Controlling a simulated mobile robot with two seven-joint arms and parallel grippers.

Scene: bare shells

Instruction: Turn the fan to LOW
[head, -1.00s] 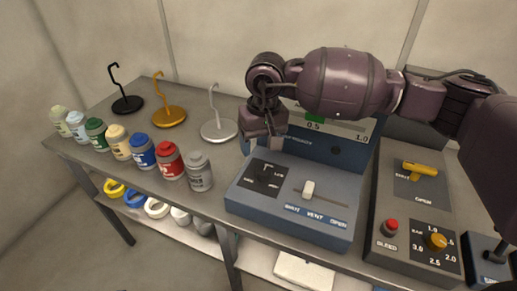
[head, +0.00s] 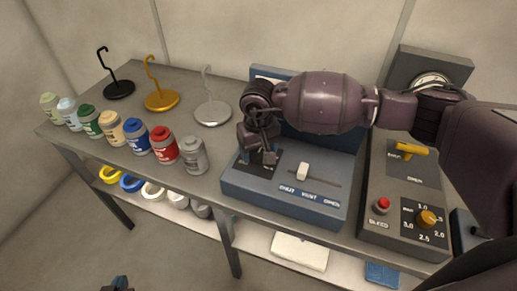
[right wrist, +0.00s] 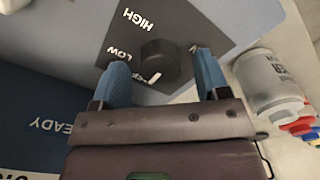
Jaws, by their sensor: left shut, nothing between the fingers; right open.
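The fan knob (right wrist: 160,60) is a black round dial on a dark plate with HIGH and LOW labels; a third label is partly hidden by a finger. Its white mark (right wrist: 154,78) is on the side toward my gripper, away from HIGH and not at LOW. My right gripper (right wrist: 162,72) is open, its blue fingers on either side of the knob; I cannot tell whether they touch it. In the head view my right gripper (head: 257,158) is over the plate of the blue console (head: 285,203) and hides the knob. My left gripper (head: 118,285) is shut and empty at the bottom edge.
A white slider (head: 302,171) stands right of the plate. A grey jar (head: 193,156) stands close left of the console, with several coloured jars beyond. A grey panel with a yellow lever (head: 411,149), red button (head: 382,204) and orange knob (head: 427,218) is at right.

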